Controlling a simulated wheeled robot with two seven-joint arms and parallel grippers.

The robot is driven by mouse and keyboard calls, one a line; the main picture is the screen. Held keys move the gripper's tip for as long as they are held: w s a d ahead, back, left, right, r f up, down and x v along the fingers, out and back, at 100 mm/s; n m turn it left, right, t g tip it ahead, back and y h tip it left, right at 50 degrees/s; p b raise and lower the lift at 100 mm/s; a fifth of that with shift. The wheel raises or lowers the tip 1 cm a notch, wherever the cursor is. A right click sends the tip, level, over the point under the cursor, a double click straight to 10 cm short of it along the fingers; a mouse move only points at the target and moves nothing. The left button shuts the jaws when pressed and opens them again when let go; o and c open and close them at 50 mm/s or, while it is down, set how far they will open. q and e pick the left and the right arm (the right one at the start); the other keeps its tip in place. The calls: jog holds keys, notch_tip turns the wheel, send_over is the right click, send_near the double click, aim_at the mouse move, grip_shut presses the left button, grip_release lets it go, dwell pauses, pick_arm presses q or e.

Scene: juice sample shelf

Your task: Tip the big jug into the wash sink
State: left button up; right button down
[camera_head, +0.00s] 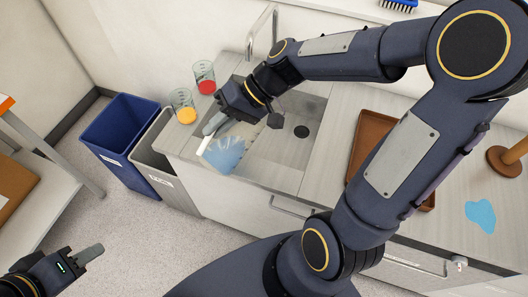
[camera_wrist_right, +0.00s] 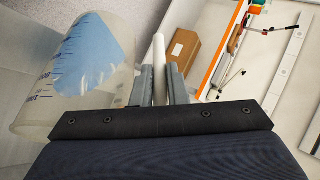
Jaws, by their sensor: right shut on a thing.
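The big jug is clear, with blue markings and blue liquid (camera_head: 226,152). In the head view it is at the front left of the wash sink (camera_head: 312,108), partly hidden by my right gripper (camera_head: 210,130). That gripper is shut on the jug's pale upright handle (camera_wrist_right: 159,62). In the right wrist view the jug's body (camera_wrist_right: 60,112) lies to the left of the fingers and looks tilted, with the liquid toward its upper end. I cannot tell whether liquid is leaving it. My left gripper (camera_head: 88,256) is low at the left, away from the jug; its opening is unclear.
Beakers of red (camera_head: 205,87) and orange liquid (camera_head: 186,115) stand left of the sink. A tap (camera_head: 262,35) rises behind it. Blue (camera_head: 118,128) and grey bins stand below, left. A brown tray (camera_head: 366,143), blue patch (camera_head: 481,214) and wooden stand (camera_head: 504,162) are on the right counter.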

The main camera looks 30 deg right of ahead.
jog(key=shift+w+d+f+y+b, duration=0.35)
jog(key=shift+d+f+y+b, duration=0.25)
jog(key=shift+d+y+b, duration=0.25)
dwell(0.7)
jog(key=shift+w+d+r+m+g+y, duration=0.1)
jog(key=shift+w+d+m+g+y, duration=0.1)
jog(key=shift+d+y, duration=0.25)
jog(key=shift+w+d+m+g+y, duration=0.1)
jog(key=shift+d+m+y, duration=0.1)
jog(key=shift+d+y, duration=0.2)
dwell(0.9)
jog(key=shift+m+y, duration=0.3)
jog(key=shift+y, duration=0.5)
jog(key=shift+w+d+f+b, duration=0.2)
jog(key=shift+d+f+b, duration=0.15)
jog(key=shift+d, duration=0.2)
jog(key=shift+w+d+f+b, duration=0.25)
jog(key=shift+d+b, duration=0.1)
jog(key=shift+d, duration=0.25)
jog(key=shift+w+d+f+b, duration=0.15)
jog(key=shift+d+f+b, duration=0.2)
jog(key=shift+d, duration=0.2)
dwell(0.5)
jog(key=shift+w+d+f+y+b, duration=0.1)
jog(key=shift+w+d+y+b, duration=0.1)
jog(key=shift+d+y+b, duration=0.3)
dwell(1.0)
